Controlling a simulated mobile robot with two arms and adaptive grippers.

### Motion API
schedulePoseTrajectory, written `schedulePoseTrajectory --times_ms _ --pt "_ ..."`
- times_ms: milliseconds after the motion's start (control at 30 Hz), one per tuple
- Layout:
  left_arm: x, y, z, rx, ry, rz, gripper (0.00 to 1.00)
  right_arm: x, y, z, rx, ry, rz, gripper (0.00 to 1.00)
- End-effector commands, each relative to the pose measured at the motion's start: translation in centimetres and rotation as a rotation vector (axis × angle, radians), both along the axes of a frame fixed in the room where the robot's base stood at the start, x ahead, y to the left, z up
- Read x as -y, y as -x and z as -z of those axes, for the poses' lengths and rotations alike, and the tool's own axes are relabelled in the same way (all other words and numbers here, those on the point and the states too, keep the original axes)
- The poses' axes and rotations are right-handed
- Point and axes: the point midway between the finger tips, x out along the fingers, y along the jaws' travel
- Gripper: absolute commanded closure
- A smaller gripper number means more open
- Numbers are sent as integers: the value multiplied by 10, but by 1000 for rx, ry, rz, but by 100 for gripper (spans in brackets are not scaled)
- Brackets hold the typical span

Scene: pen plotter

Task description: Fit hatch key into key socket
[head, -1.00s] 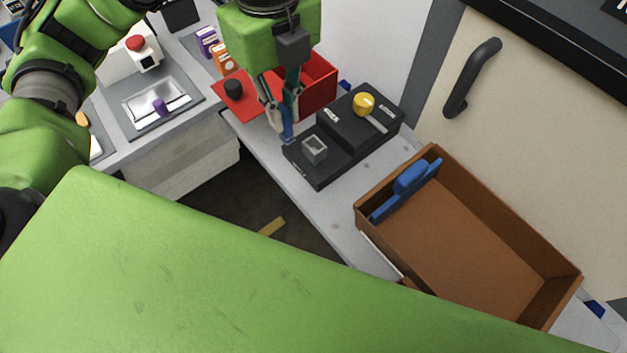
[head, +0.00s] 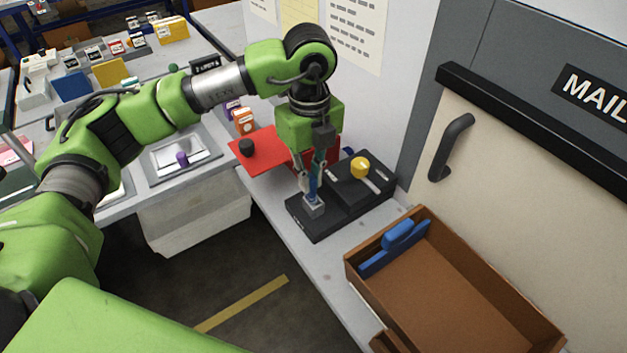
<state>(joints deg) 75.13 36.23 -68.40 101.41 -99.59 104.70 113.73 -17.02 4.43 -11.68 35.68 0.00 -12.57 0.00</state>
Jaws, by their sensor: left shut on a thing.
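The hatch key (head: 313,186) is a narrow blue piece held upright in my left gripper (head: 310,178). The gripper points down and is shut on it. The key socket (head: 313,207) is a small grey square block on the front left part of a black panel (head: 347,203). The key's lower end is at the socket's top opening. I cannot tell how deep it sits, if at all. The fingers hide the key's upper part. My right gripper is out of view.
A yellow knob (head: 360,168) stands on the panel behind the socket. A red mat (head: 262,160) with a black knob (head: 246,147) lies to the left. A hatch door handle (head: 450,147) is at right.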

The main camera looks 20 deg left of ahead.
Motion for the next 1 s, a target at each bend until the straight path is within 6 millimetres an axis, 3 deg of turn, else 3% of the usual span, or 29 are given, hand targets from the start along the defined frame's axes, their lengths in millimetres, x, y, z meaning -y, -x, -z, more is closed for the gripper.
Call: schedulePoseTrajectory --times_ms 333,533,900,933,1000 --pt "1 -20 24 -1 0 -1 100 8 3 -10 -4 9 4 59" --pt "1 -19 52 -1 2 0 100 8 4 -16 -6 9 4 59" --pt "1 -20 59 1 2 0 100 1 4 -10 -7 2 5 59" --pt "1 -20 58 1 2 0 87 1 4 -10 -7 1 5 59" --pt "1 -19 57 1 2 0 73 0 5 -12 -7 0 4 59"
